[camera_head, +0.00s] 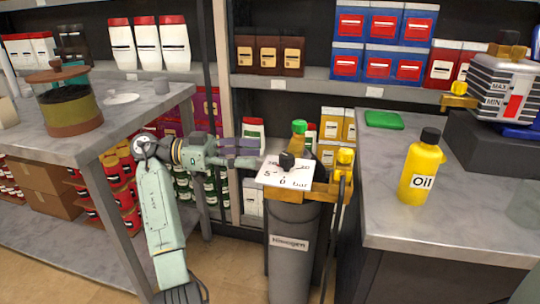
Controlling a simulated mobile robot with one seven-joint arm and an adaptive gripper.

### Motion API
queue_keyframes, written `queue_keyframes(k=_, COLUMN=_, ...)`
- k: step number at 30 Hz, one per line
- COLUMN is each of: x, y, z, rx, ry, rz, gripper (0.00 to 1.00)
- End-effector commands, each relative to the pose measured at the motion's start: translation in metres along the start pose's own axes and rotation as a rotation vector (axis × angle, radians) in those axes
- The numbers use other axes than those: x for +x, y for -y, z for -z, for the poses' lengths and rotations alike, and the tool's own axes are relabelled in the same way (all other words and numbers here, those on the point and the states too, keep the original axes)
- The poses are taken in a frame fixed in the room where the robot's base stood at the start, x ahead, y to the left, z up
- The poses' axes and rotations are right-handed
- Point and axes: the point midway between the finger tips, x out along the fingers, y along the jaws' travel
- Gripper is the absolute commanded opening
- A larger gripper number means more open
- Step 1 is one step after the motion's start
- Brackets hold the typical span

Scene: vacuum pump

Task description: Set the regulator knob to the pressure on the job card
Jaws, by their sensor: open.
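A small black knob (287,161) sits on a white dial plate (273,181) on top of a grey gas cylinder (292,268). The plate shows a "5", a "0" and "bar"; the other marks are too small to read, and so is the knob's exact setting. My gripper (256,153) reaches in from the left and is open. Its fingers point at the knob, a little short of it and over the plate's left edge. I cannot make out a job card in this view.
A brass fitting with a yellow valve (345,157) and a hose stand right of the knob. The right workbench (400,225) holds an oil bottle (423,168) and a pump (502,88). A left table (60,135) stands beside my arm.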

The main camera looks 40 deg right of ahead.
Motion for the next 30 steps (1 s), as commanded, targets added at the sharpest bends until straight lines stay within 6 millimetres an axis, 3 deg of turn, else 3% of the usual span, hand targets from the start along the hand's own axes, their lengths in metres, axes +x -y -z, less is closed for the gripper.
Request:
queue_keyframes(k=7, x=-0.025, y=0.0, z=0.0, rx=0.0, ry=0.0, rz=0.0, gripper=0.48)
queue_keyframes(k=24, x=-0.03, y=0.001, z=0.0, rx=-0.002, ry=0.002, rz=0.017, gripper=0.48)
queue_keyframes(k=27, x=-0.051, y=0.01, z=0.002, rx=-0.024, ry=0.014, rz=0.157, gripper=0.48)
queue_keyframes(k=29, x=-0.079, y=0.02, z=0.005, rx=-0.044, ry=0.021, rz=0.315, gripper=0.48)
queue_keyframes(k=30, x=-0.102, y=0.026, z=0.007, rx=-0.056, ry=0.022, rz=0.439, gripper=0.48)
